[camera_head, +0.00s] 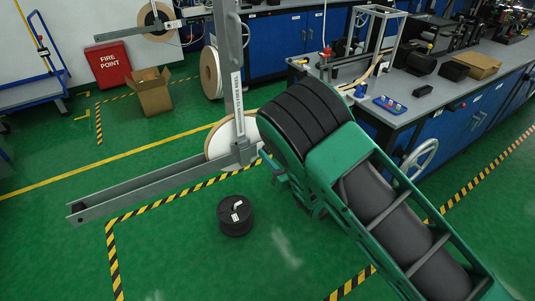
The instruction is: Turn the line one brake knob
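A grey metal payoff stand (238,90) stands near the middle, with a label of small vertical writing that I cannot read surely. A grey channel arm (140,188) runs left from its foot. A white reel (218,138) sits behind the post, partly covered by it. I cannot make out a brake knob; it may be hidden behind the post or my arm. My green and black arm (385,205) reaches in from the lower right and covers the floor and bench edge right of the reel. My gripper does not show.
An open cardboard box (151,96) and another white reel (210,72) stand behind.

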